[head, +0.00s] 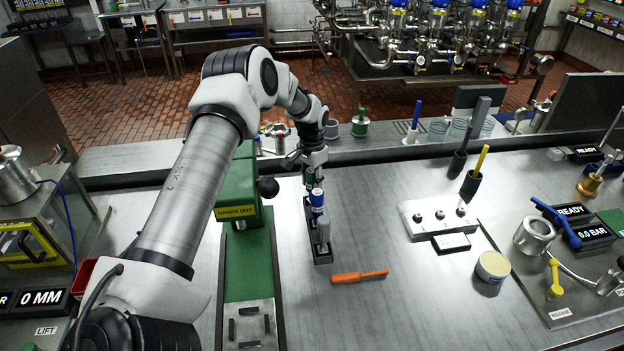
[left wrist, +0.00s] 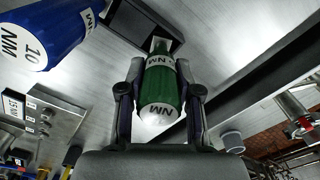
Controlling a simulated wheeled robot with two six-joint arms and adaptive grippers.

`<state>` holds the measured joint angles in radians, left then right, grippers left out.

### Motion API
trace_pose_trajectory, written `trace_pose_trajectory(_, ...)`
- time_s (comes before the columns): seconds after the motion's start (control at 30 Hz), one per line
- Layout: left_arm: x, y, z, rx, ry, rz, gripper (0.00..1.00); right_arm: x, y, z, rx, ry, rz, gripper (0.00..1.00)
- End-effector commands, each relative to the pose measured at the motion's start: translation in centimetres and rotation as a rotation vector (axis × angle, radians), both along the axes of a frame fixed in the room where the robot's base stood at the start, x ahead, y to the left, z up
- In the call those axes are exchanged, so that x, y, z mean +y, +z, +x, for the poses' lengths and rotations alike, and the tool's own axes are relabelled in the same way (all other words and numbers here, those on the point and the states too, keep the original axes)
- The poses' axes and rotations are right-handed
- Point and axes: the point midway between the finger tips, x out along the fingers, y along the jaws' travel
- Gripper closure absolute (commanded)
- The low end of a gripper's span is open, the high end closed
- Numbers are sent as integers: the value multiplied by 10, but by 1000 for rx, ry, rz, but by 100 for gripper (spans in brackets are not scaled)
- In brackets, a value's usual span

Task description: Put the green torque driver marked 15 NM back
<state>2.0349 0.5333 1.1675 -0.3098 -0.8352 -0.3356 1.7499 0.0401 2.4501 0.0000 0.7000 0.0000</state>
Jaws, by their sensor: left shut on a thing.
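The green torque driver (left wrist: 160,85) sits between the two fingers of my left gripper (head: 312,172) in the left wrist view. Its white bands show NM, but its number cannot be read. Its far end points at a black rack (left wrist: 147,27); I cannot tell whether it is seated there. In the head view the green driver is mostly hidden by the gripper. A blue driver marked 10 NM (left wrist: 45,38) is beside the green one, also seen in the head view (head: 317,198). My right gripper is not in view.
A green press (head: 238,185) with a black knob stands close left of the gripper. An orange-handled tool (head: 360,276) lies right of the rack. A white block (head: 438,216) and a round tin (head: 493,267) stand farther right. The table between is clear.

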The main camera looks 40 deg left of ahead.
Motion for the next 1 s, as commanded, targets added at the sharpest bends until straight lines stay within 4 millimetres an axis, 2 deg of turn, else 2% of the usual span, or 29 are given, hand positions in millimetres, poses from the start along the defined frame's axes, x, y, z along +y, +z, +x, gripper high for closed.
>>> trace_pose_trajectory(0.03,0,1,0,0,0,0,60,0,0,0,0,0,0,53)
trace_pose_trajectory(0.1,0,1,0,-1,0,0,41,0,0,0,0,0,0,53)
trace_pose_trajectory(0.37,0,2,0,-1,0,0,41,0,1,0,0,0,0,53)
trace_pose_trajectory(0.53,0,20,1,-3,0,0,41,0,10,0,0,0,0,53)
trace_pose_trajectory(0.57,0,20,1,-4,0,-1,41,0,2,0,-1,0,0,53)
trace_pose_trajectory(0.67,0,42,2,-7,0,-1,41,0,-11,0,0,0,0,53)
trace_pose_trajectory(0.8,0,80,1,-7,-1,0,41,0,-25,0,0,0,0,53)
trace_pose_trajectory(1.0,0,123,1,-3,0,0,41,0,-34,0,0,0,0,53)
